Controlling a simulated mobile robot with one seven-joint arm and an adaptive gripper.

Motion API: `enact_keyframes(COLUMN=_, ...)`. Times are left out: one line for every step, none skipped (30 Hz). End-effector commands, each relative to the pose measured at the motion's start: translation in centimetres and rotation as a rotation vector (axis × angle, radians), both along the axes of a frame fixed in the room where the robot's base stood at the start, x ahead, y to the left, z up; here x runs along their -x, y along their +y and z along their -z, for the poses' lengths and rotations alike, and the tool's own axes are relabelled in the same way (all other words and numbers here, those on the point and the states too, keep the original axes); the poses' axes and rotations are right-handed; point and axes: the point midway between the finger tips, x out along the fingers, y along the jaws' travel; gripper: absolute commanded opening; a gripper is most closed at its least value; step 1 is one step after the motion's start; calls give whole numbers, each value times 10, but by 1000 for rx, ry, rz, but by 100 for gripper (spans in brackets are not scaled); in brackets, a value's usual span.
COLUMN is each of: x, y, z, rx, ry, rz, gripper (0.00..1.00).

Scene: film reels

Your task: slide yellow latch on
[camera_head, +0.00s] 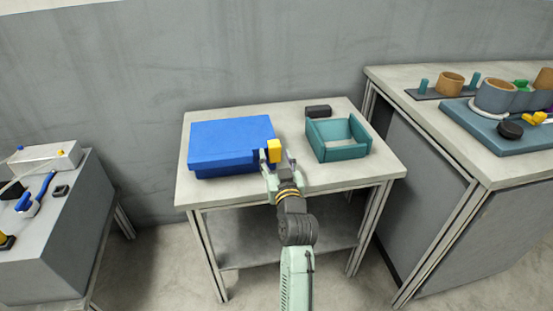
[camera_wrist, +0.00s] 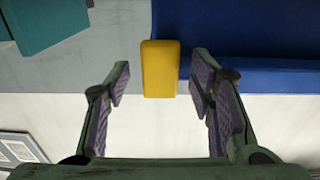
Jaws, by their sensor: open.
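The yellow latch (camera_head: 274,151) is a small block at the right side of the blue box (camera_head: 230,136). In the wrist view the yellow latch (camera_wrist: 160,69) stands upright beside the blue box (camera_wrist: 240,30). My gripper (camera_head: 277,156) is open at the latch. In the wrist view the fingers of my gripper (camera_wrist: 158,82) are spread on either side of the latch's near end, with a wide gap on the left and a narrow one on the right. Nothing is held. Whether the right finger touches the latch or box is unclear.
A teal open tray (camera_head: 338,152) stands to the right on the same table (camera_head: 350,184), with a dark block (camera_head: 318,111) behind it. A grey cabinet (camera_head: 440,160) with several items stands at right. A grey bench (camera_head: 60,225) stands at left.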

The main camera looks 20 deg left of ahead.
Motion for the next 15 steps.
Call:
enact_keyframes(x=0, y=0, z=0, rx=0, ry=0, rz=0, gripper=49)
enact_keyframes(x=0, y=0, z=0, rx=0, ry=0, rz=0, gripper=49)
enact_keyframes(x=1, y=-1, z=0, rx=0, ry=0, rz=0, gripper=49)
enact_keyframes(x=2, y=-1, z=0, rx=0, ry=0, rz=0, gripper=49)
enact_keyframes(x=3, y=-2, z=0, rx=0, ry=0, rz=0, gripper=49)
enact_keyframes(x=6, y=-4, z=1, rx=0, ry=1, rz=1, gripper=49)
enact_keyframes(x=9, y=-6, z=1, rx=0, ry=1, rz=1, gripper=49)
enact_keyframes(x=12, y=-8, z=1, rx=-1, ry=1, rz=1, gripper=49)
enact_keyframes(x=18, y=-12, z=1, rx=-1, ry=2, rz=1, gripper=49)
enact_keyframes(x=23, y=-15, z=1, rx=-1, ry=2, rz=1, gripper=49)
enact_keyframes(x=28, y=-19, z=2, rx=0, ry=4, rz=1, gripper=49)
enact_keyframes(x=35, y=-24, z=1, rx=-1, ry=3, rz=1, gripper=49)
enact_keyframes(x=41, y=-28, z=2, rx=-1, ry=4, rz=1, gripper=49)
enact_keyframes(x=47, y=-32, z=1, rx=-1, ry=3, rz=2, gripper=49)
enact_keyframes(x=54, y=-37, z=1, rx=-1, ry=3, rz=2, gripper=49)
